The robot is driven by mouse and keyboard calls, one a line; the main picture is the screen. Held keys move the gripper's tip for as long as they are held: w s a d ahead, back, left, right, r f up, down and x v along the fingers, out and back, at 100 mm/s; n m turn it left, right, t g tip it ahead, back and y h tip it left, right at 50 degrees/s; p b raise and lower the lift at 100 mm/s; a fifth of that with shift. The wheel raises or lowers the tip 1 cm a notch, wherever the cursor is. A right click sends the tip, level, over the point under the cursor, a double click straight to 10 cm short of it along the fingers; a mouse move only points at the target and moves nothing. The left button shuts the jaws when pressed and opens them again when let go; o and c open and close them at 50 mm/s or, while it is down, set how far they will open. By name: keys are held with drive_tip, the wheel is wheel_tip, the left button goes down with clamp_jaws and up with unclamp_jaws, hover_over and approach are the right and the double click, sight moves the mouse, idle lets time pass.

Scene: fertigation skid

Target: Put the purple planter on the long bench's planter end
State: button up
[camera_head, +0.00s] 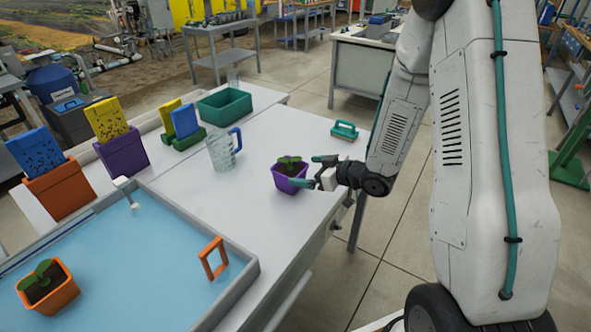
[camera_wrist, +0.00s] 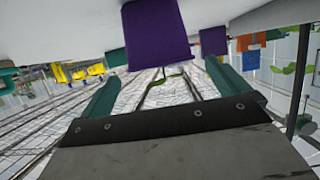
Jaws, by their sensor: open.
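The purple planter (camera_head: 287,182), with a small green seedling in dark soil, stands upright on the white bench top (camera_head: 262,212) near its right edge. My gripper (camera_head: 302,171) is open beside the planter's right side, its teal fingers pointing left. One finger overlaps the planter's front in the head view. In the wrist view, which is upside down, the purple planter (camera_wrist: 157,35) appears ahead of and between the open fingers (camera_wrist: 162,72). I cannot tell whether either finger touches it. The planter's far side is hidden.
A clear jug (camera_head: 222,152) stands left of the planter, and a green-handled brush (camera_head: 344,130) lies behind it. A blue tray (camera_head: 150,255) holds an orange planter (camera_head: 48,290) and an orange frame (camera_head: 213,258). Orange, purple and green boxes line the left side. White bench top between is clear.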

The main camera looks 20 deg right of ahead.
drive_tip(key=s+d+r+m+g+h, duration=0.1)
drive_tip(key=s+d+r+m+h, duration=0.15)
drive_tip(key=d+r+h, duration=0.35)
drive_tip(key=s+d+r+m+g+h, duration=0.1)
drive_tip(key=s+d+r+g+h, duration=0.2)
drive_tip(key=r, duration=0.4)
drive_tip(key=s+a+r+m+g, duration=0.1)
drive_tip(key=s+a+r+g, duration=0.1)
drive_tip(key=s, duration=0.7)
drive_tip(key=s+a+r+m+g, duration=0.1)
drive_tip(key=s+a+r, duration=0.3)
drive_tip(key=s, duration=0.5)
drive_tip(key=s+a+r+m+g, duration=0.1)
drive_tip(key=s+a+r+g, duration=0.2)
drive_tip(key=s, duration=0.6)
drive_tip(key=shift+s+a+m+y, duration=0.3)
drive_tip(key=shift+s+m+y, duration=0.05)
drive_tip(key=shift+y, duration=0.05)
drive_tip(key=shift+r, duration=0.1)
drive_tip(key=shift+c, duration=0.3)
